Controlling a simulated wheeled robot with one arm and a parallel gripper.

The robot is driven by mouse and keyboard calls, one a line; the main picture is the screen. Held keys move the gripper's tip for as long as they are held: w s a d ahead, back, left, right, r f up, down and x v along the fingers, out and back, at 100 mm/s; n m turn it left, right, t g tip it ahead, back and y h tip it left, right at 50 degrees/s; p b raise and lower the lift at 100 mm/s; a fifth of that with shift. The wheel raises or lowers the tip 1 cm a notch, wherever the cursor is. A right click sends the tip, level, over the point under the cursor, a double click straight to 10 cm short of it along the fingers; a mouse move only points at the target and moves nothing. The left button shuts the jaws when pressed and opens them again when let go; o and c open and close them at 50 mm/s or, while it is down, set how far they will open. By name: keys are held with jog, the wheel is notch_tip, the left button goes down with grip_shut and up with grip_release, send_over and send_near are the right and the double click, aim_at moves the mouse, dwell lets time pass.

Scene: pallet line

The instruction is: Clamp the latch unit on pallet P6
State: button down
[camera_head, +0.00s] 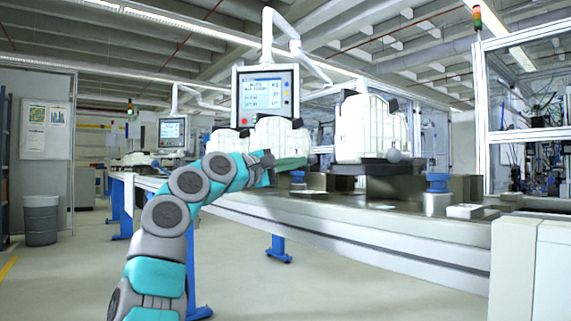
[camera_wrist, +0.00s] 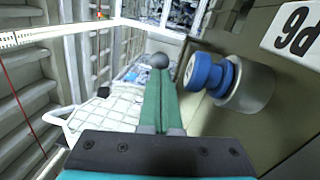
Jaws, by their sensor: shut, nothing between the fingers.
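The latch unit (camera_head: 370,128), a white ribbed block, sits on a dark base on the line. It shows partly in the wrist view (camera_wrist: 105,110), left of my fingers. A grey ball (camera_head: 393,155) is at its lower front; in the wrist view the ball (camera_wrist: 158,60) appears just beyond my fingertips, contact unclear. A blue-topped metal post (camera_head: 437,182) stands to its right, and shows in the wrist view (camera_wrist: 208,74) beside a "P6" plate (camera_wrist: 297,35). My gripper (camera_head: 305,162) has its green fingers shut and empty, reaching in from the left; it also shows in the wrist view (camera_wrist: 158,100).
Another white block (camera_head: 280,133) stands left, behind my gripper. A second blue-topped post (camera_head: 297,176) is just below my fingers. A screen (camera_head: 265,95) hangs on an arm above. A white cabinet (camera_head: 540,265) stands front right. The floor left of the line is open.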

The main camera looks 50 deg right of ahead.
jog(key=v, duration=0.3)
jog(key=b+v, duration=0.1)
jog(key=v, duration=0.2)
jog(key=b+v, duration=0.1)
jog(key=v, duration=0.2)
jog(key=shift+s+a, duration=0.35)
jog(key=shift+a, duration=0.1)
jog(key=w+a+r+m+t+y+p, duration=0.25)
jog(key=r+p, duration=0.25)
jog(key=p, duration=0.3)
jog(key=shift+n, duration=0.25)
jog(key=d, duration=0.3)
jog(key=d+f+b, duration=0.1)
jog(key=d, duration=0.5)
jog(key=shift+s+d+f+b, duration=0.2)
jog(key=shift+s+d+b, duration=0.15)
jog(key=shift+s+d, duration=0.05)
jog(key=shift+s+d+f+b, duration=0.35)
jog(key=shift+s+d+b, duration=0.15)
jog(key=shift+s+b, duration=0.25)
jog(key=shift+s+d+b, duration=0.35)
jog(key=shift+s+d, duration=0.2)
jog(key=shift+s, duration=0.2)
